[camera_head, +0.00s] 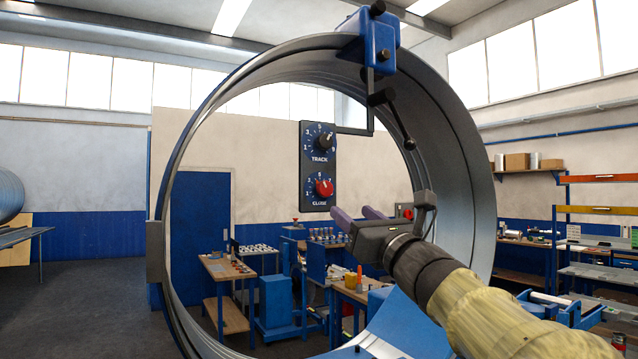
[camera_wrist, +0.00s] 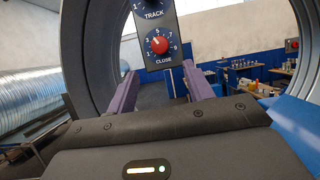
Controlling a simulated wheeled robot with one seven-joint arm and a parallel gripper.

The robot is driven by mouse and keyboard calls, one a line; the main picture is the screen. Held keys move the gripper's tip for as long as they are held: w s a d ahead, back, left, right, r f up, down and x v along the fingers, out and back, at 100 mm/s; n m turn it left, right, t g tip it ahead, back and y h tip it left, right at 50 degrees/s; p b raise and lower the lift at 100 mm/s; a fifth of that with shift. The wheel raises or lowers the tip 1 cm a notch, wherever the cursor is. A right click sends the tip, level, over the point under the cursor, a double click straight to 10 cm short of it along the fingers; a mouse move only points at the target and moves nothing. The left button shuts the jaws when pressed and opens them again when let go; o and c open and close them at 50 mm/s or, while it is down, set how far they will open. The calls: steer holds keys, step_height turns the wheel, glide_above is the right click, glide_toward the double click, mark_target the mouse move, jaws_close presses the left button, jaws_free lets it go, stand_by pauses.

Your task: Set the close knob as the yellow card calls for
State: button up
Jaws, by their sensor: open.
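The close knob (camera_head: 324,187) is the red lower knob on a dark panel (camera_head: 305,160), which hangs inside the large metal duct ring. It also shows in the wrist view (camera_wrist: 160,45), on a dial marked with odd numbers from 1 to 9. Its mark seems to point up near the 5, but I cannot read it surely. My gripper (camera_head: 357,213) is open and empty, with purple fingers, below and right of the knob in the head view. In the wrist view the knob lies beyond and between the fingertips (camera_wrist: 160,76), apart from them. I cannot make out a yellow card.
The black track knob (camera_head: 325,141) sits just above on the same panel. The metal ring (camera_head: 460,150) surrounds the panel and my gripper. A blue clamp (camera_head: 376,40) with a hanging black-ended rod is at the top. Workbenches (camera_head: 230,268) with parts stand behind.

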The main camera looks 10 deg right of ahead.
mark_target(327, 191)
steer(key=p+x, duration=0.5)
steer(key=x, duration=0.5)
steer(key=shift+w+r+p, duration=0.15)
steer(key=shift+r+p, duration=0.05)
steer(key=shift+p, duration=0.15)
steer(key=shift+w+f, duration=0.1)
steer(key=shift+w, duration=0.1)
steer(key=shift+a, duration=0.1)
steer(key=c, duration=1)
